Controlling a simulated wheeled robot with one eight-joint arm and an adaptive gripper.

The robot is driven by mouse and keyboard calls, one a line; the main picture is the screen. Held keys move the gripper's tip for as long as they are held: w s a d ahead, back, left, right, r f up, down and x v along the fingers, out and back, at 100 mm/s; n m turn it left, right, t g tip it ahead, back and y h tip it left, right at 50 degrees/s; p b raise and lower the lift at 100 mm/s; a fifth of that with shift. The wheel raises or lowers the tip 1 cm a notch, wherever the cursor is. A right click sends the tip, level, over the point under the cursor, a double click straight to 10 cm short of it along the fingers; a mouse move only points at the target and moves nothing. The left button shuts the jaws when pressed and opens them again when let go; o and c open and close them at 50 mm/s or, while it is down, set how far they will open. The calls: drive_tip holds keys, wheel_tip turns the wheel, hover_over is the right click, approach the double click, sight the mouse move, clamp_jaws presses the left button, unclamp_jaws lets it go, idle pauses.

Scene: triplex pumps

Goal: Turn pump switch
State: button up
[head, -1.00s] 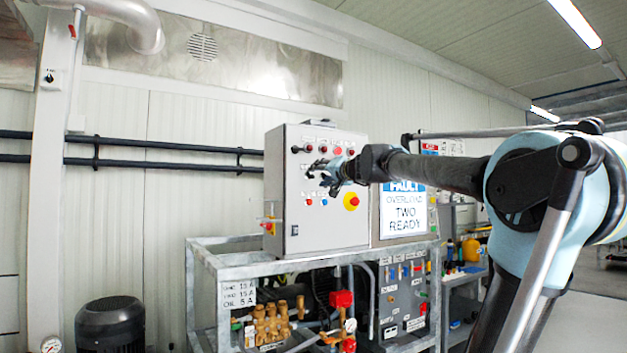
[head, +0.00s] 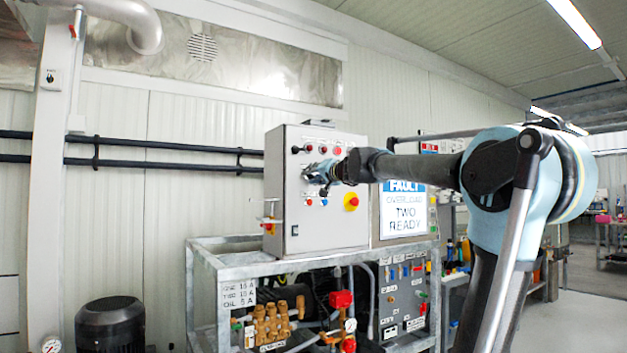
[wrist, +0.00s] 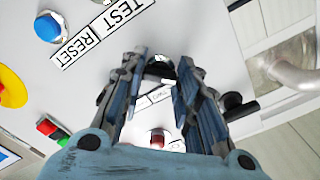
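A grey control cabinet (head: 343,230) stands on a metal frame, with lamps, buttons and small knobs on its front. My gripper (head: 312,176) is at the middle of that front in the head view and hides part of it. In the wrist view my gripper (wrist: 162,62) has its two fingers apart, pointing at the panel (wrist: 195,25). A small dark and white part (wrist: 160,70) shows between the fingertips; I cannot tell if it is the pump switch or if the fingers touch it. A black knob (wrist: 236,104) is just outside the right finger.
A yellow and red emergency stop (head: 351,201) sits on the cabinet's lower right. A blue button (wrist: 49,27), TEST and RESET labels (wrist: 100,32) and a red-green button pair (wrist: 52,128) lie left of my fingers. A message board (head: 405,210) stands right of the cabinet.

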drive_tip(key=shift+c, duration=0.6)
drive_tip(key=m, duration=0.3)
drive_tip(key=shift+d+f+m, duration=0.1)
drive_tip(key=shift+m, duration=0.3)
drive_tip(key=m, duration=1)
drive_tip(key=shift+m, duration=2)
